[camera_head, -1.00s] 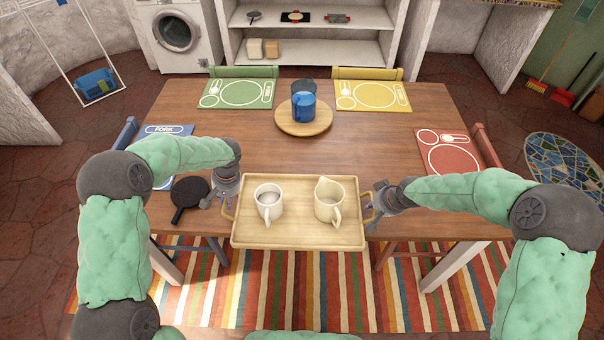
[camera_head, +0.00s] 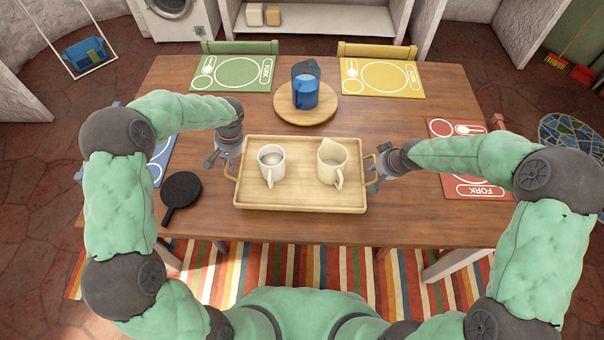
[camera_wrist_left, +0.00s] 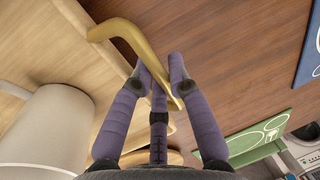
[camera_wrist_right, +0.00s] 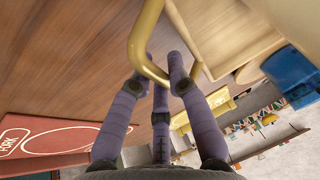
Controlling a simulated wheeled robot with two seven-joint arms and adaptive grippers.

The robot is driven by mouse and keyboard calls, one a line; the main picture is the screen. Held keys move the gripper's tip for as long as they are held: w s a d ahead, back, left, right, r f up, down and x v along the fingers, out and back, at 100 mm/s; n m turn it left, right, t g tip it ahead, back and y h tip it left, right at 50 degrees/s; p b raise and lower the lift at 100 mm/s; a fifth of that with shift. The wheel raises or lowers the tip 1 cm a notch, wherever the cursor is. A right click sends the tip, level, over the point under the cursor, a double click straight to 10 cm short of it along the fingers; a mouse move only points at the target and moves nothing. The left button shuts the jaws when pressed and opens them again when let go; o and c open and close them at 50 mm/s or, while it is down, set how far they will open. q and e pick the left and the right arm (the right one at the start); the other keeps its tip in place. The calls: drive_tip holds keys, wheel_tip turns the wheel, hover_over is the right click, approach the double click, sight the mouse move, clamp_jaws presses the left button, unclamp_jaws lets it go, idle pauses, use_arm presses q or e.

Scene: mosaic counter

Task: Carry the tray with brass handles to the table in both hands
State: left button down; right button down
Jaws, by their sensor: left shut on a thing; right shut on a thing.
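The pale wooden tray (camera_head: 300,202) with brass handles is level over the front middle part of the wooden table (camera_head: 420,225); I cannot tell whether its underside touches the tabletop. A white mug (camera_head: 271,168) and a cream pitcher (camera_head: 332,164) stand upright on it. My left gripper (camera_head: 229,162) is shut on the left brass handle (camera_wrist_left: 136,42). My right gripper (camera_head: 376,174) is shut on the right brass handle (camera_wrist_right: 139,45).
A black pan (camera_head: 181,188) lies left of the tray. A blue pitcher (camera_head: 305,92) stands on a round board (camera_head: 290,113) behind it. Green (camera_head: 228,82), yellow (camera_head: 365,90) and red (camera_head: 470,187) placemats lie around. Bare tabletop shows behind and right of the tray.

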use_arm(q)
drive_tip(key=shift+r, duration=0.15)
use_arm(e)
drive_tip(key=shift+r, duration=0.15)
